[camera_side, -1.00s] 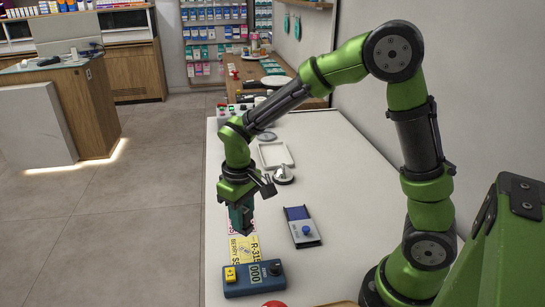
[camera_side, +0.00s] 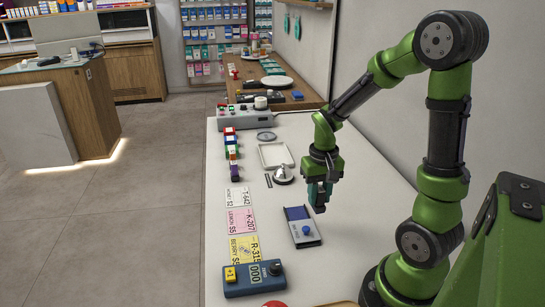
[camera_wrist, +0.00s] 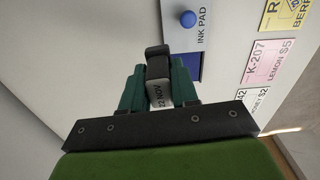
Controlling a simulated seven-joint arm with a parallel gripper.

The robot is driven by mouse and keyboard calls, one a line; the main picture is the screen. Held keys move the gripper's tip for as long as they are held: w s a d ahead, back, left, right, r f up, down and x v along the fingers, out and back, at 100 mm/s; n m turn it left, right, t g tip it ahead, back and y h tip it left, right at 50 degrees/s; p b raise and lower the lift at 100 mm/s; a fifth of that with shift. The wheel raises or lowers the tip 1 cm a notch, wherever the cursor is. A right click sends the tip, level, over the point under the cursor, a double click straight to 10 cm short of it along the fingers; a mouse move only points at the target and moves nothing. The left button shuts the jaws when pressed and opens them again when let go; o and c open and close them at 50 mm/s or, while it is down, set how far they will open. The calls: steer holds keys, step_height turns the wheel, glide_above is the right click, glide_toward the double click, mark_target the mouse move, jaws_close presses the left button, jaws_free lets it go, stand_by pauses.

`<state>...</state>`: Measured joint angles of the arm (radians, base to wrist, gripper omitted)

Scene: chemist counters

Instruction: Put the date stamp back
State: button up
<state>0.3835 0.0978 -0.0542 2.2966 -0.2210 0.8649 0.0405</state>
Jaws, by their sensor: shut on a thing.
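The date stamp (camera_wrist: 160,96) is between my fingers in the wrist view. It has a black end and a white band reading "22 NOV". My gripper (camera_wrist: 158,88) is shut on it. In the side view my gripper (camera_side: 318,204) points down above the counter, just behind and right of the blue ink pad (camera_side: 298,218). The stamp is mostly hidden by the fingers there. The ink pad has a round blue knob and also shows ahead of the stamp in the wrist view (camera_wrist: 200,62).
Paper labels, berry (camera_side: 244,250), lemon (camera_side: 240,220) and honey (camera_side: 238,197), lie along the left. A blue counter device (camera_side: 254,288) is at the front. A silver bell (camera_side: 283,176), white tray (camera_side: 262,157) and several coloured stamps (camera_side: 232,153) stand behind. The counter's right side is clear.

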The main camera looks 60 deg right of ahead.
steer(key=shift+s+d+f+m, duration=0.1)
steer(key=shift+s+f+m, duration=0.2)
steer(key=shift+s, duration=0.35)
steer(key=shift+w+d+f, duration=0.1)
steer(key=shift+w+f, duration=0.05)
steer(key=shift+w, duration=0.1)
steer(key=w+d, duration=0.2)
steer(key=w, duration=0.2)
steer(key=w+d+f, duration=0.1)
steer(key=w+d, duration=0.1)
steer(key=w, duration=0.3)
steer(key=w+d, duration=0.2)
steer(key=w, duration=0.2)
steer(key=shift+w+d+f, duration=0.2)
steer(key=shift+w+d, duration=0.15)
steer(key=shift+f, duration=1.75)
steer(key=shift+f, duration=0.1)
steer(key=o, duration=0.9)
steer(key=shift+c, duration=0.2)
